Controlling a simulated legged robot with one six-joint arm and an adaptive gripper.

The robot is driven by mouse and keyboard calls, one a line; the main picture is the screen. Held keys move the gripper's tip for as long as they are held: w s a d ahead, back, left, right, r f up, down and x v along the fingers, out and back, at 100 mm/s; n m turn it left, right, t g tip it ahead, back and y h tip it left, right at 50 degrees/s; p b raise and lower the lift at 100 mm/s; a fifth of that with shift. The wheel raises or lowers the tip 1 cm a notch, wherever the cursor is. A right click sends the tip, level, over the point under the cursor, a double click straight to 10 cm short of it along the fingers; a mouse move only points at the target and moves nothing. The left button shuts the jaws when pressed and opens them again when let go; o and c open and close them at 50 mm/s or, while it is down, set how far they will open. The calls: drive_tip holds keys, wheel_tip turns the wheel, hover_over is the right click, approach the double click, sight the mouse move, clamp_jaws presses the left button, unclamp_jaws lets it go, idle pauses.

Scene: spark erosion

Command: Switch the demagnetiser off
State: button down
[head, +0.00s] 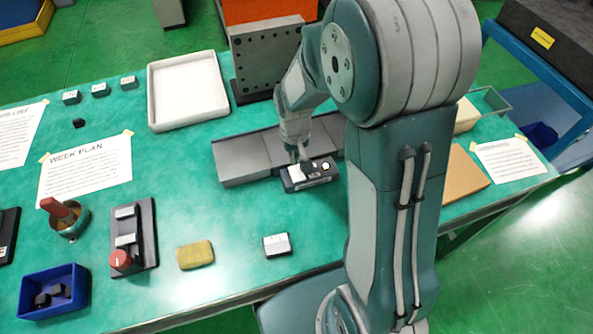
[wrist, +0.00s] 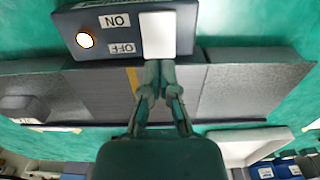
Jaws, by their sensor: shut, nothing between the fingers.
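The demagnetiser (head: 321,179) is a small dark box on the green bench, in front of a grey steel bar. In the wrist view its top (wrist: 112,38) carries ON and OFF labels, a white rocker switch (wrist: 158,33) and a lit, pale yellow lamp (wrist: 85,40). The lamp also glows in the head view (head: 326,166). My gripper (wrist: 160,64) is shut and empty. Its fingertips are at the rocker's edge on the OFF-label side; I cannot tell whether they touch it. In the head view, my gripper (head: 301,156) points down over the box's left part.
The grey bar (head: 243,158) lies behind the box, with a drilled upright plate (head: 268,55) farther back. A white tray (head: 188,92) is at back left. A white-topped block (head: 277,245) and a yellow pad (head: 195,254) lie nearer. The bench between has free room.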

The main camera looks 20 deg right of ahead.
sight(295, 168)
drive_tip(key=shift+f, duration=1.35)
idle(0.8)
drive_tip(key=shift+r, duration=3.55)
drive_tip(key=shift+r, duration=0.1)
drive_tip(key=s+r+t, duration=0.5)
drive_tip(key=s+r, duration=1.1)
drive_tip(key=r, duration=0.1)
drive_tip(key=shift+s+t, duration=0.3)
